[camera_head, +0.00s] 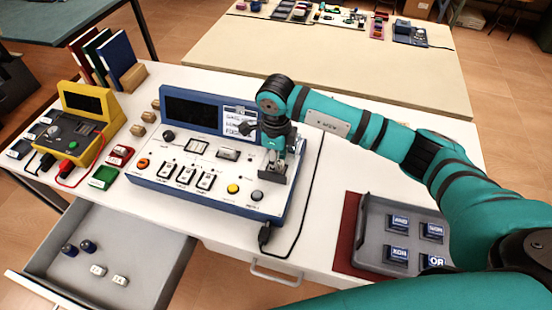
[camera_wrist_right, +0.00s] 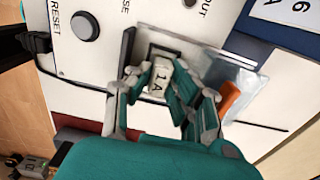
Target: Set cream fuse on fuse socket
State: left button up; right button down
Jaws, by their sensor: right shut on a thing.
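My right gripper (camera_head: 272,165) is over the right end of the blue and white test panel. In the wrist view my right gripper (camera_wrist_right: 165,100) is shut on a cream fuse (camera_wrist_right: 158,82) marked 1A. The fuse is in front of the dark-framed fuse socket (camera_wrist_right: 164,52) and overlaps its opening; I cannot tell whether they touch. A clear cover (camera_wrist_right: 228,72) with an orange tab is beside the socket. In the head view the gripper hides the fuse and most of the socket. My left gripper is not in view.
The panel (camera_head: 205,190) has switches, a yellow button and a black cable. An open grey drawer (camera_head: 150,245) holds cream (camera_head: 97,270) and dark blue fuses (camera_head: 88,246). A yellow meter (camera_head: 90,115) stands left. A grey tray (camera_head: 375,225) with blue-labelled blocks is at right.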

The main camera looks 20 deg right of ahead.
jog(key=shift+f+b, duration=0.5)
jog(key=shift+f, duration=0.05)
jog(key=c, duration=1.5)
grip_release()
notch_tip(320, 180, up, 11)
jog(key=p, duration=0.6)
